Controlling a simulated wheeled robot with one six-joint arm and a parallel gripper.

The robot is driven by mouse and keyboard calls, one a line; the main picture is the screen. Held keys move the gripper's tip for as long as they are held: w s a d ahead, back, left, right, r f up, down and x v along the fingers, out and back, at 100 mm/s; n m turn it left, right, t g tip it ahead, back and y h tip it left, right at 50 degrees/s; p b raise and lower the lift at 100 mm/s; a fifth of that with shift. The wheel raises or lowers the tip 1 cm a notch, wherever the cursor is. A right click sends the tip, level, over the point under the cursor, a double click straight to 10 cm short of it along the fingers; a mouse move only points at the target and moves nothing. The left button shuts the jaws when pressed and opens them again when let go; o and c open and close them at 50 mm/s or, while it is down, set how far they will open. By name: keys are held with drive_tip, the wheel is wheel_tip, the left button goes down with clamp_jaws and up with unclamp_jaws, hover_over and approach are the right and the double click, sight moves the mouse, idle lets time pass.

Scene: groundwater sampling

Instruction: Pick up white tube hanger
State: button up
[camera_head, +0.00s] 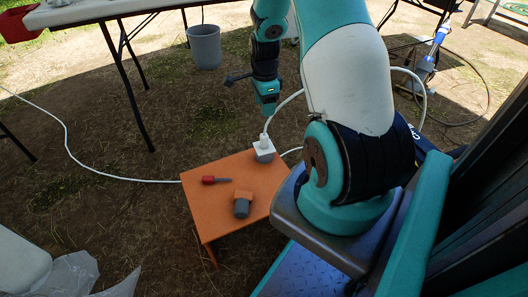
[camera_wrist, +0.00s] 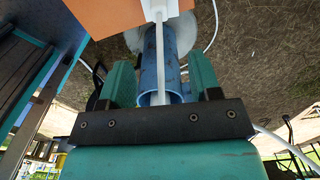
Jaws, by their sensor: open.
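What looks like the white tube hanger (camera_head: 264,147) stands at the far right corner of the small orange table (camera_head: 225,190) in the head view. A white tube runs to it. In the wrist view a white block (camera_wrist: 166,8) shows at the top, with a narrow white strip running down from it. My gripper (camera_head: 267,108) is above the hanger and apart from it in the head view. In the wrist view its two teal fingers (camera_wrist: 160,75) are spread. The white strip and a blue pipe (camera_wrist: 168,75) appear between them; their depth is unclear.
A red-handled tool (camera_head: 213,180) and a grey-and-orange object (camera_head: 242,205) lie on the orange table. A white hose (camera_head: 72,148) crosses the ground. Dark slats rise at right.

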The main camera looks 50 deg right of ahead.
sight(264, 135)
wheel_tip(264, 135, down, 9)
drive_tip(key=b, duration=0.3)
wheel_tip(264, 135, down, 5)
drive_tip(key=b, duration=0.4)
drive_tip(key=shift+a+f, duration=0.1)
drive_tip(key=shift+f, duration=0.05)
drive_tip(key=c, duration=1)
drive_tip(key=shift+r, duration=0.25)
